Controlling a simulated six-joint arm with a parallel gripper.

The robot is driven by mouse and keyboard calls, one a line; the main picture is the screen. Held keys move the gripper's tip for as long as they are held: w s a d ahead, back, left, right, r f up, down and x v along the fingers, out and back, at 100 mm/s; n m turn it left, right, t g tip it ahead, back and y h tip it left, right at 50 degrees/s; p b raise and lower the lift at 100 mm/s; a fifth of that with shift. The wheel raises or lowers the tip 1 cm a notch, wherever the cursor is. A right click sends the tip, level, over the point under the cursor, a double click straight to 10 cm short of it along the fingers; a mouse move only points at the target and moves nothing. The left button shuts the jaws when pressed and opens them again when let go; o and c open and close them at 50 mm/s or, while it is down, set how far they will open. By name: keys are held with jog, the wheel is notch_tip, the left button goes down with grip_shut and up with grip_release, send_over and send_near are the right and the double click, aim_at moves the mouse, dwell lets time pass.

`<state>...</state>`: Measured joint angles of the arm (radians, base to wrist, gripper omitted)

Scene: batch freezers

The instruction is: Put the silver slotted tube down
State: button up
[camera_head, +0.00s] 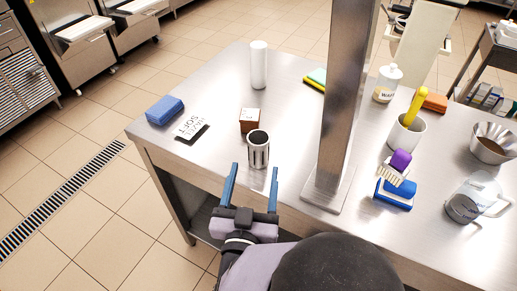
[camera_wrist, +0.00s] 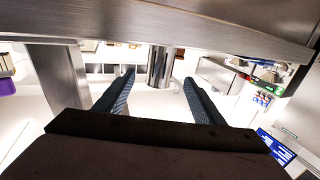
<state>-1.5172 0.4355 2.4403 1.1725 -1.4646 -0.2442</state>
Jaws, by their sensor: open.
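The silver slotted tube (camera_head: 258,153) stands upright on the steel table near its front edge, with a dark opening at the top. My gripper (camera_head: 254,168) is open and empty, its two blue fingers pointing toward the tube from the front edge side. In the wrist view, the shiny tube (camera_wrist: 160,64) shows beyond and between the spread fingertips (camera_wrist: 159,77). The fingers do not appear to touch it.
A brown box (camera_head: 250,121) stands just behind the tube. A sign card (camera_head: 190,128) and blue sponge (camera_head: 165,110) lie left. A white cylinder (camera_head: 259,65) stands farther back. A steel post (camera_head: 345,100) rises to the right, with brushes and a white cup (camera_head: 405,134) beyond.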

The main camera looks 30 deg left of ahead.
jog(key=shift+f+p+x, duration=0.2)
jog(key=shift+p+x, duration=0.1)
jog(key=shift+x, duration=1.35)
jog(key=shift+f+p+x, duration=0.25)
jog(key=shift+p+x, duration=0.05)
jog(key=shift+x, duration=1.35)
jog(key=shift+c, duration=0.4)
jog(key=c, duration=1.2)
jog(key=shift+r, duration=0.15)
jog(key=shift+c, duration=0.2)
notch_tip(320, 180, up, 10)
jog(key=shift+f+p, duration=0.1)
jog(key=shift+p, duration=0.2)
notch_tip(320, 180, up, 9)
jog(key=p, duration=0.9)
send_over(257, 157)
